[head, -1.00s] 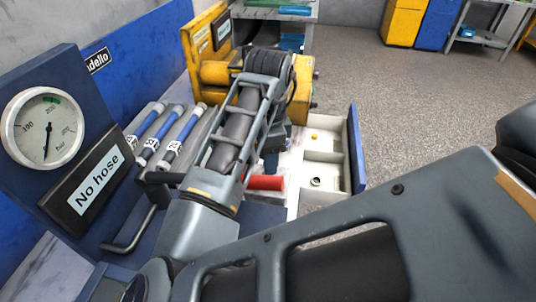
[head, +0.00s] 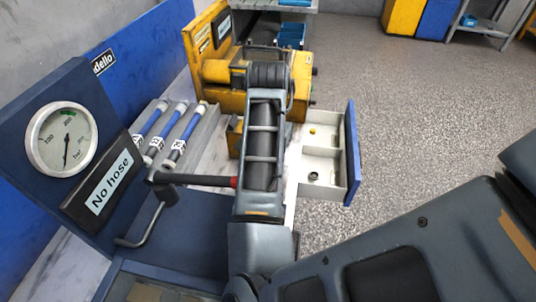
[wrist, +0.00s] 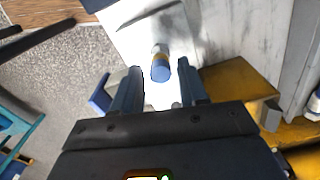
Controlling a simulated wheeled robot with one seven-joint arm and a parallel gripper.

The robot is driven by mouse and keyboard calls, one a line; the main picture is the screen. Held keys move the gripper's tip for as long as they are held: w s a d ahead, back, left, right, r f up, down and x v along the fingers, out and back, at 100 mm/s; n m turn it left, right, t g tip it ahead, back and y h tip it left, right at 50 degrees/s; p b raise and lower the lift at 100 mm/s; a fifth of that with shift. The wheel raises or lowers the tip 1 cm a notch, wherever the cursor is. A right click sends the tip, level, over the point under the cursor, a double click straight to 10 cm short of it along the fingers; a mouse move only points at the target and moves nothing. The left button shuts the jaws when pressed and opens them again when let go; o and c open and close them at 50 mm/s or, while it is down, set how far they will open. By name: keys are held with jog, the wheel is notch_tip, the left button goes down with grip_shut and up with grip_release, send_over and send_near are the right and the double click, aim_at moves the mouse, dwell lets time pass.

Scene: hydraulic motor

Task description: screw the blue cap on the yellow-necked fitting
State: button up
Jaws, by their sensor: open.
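In the wrist view the blue cap (wrist: 160,73) shows between the two fingers of my gripper (wrist: 159,67). The gripper is open, with a visible gap on each side of the cap. A yellow band, the neck of the fitting (wrist: 158,58), lies directly against the cap, with a pale metal end beyond it. The cap and neck appear in line; I cannot tell whether the cap is seated or threaded. In the head view my arm hides the gripper, the cap and the fitting.
A white drawer (head: 347,150) with compartments holds a small yellow piece (head: 313,131) and a grey ring (head: 314,176). A yellow machine (head: 215,72) stands behind my arm.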

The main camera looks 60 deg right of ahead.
jog(key=shift+s+r+n+p, duration=0.15)
jog(key=shift+n+p, duration=0.25)
jog(key=shift+n, duration=0.5)
jog(key=shift+d+n, duration=0.1)
jog(key=shift+n, duration=1.9)
jog(key=n, duration=0.2)
jog(key=shift+n, duration=0.4)
jog(key=shift+c, duration=0.2)
grip_shut()
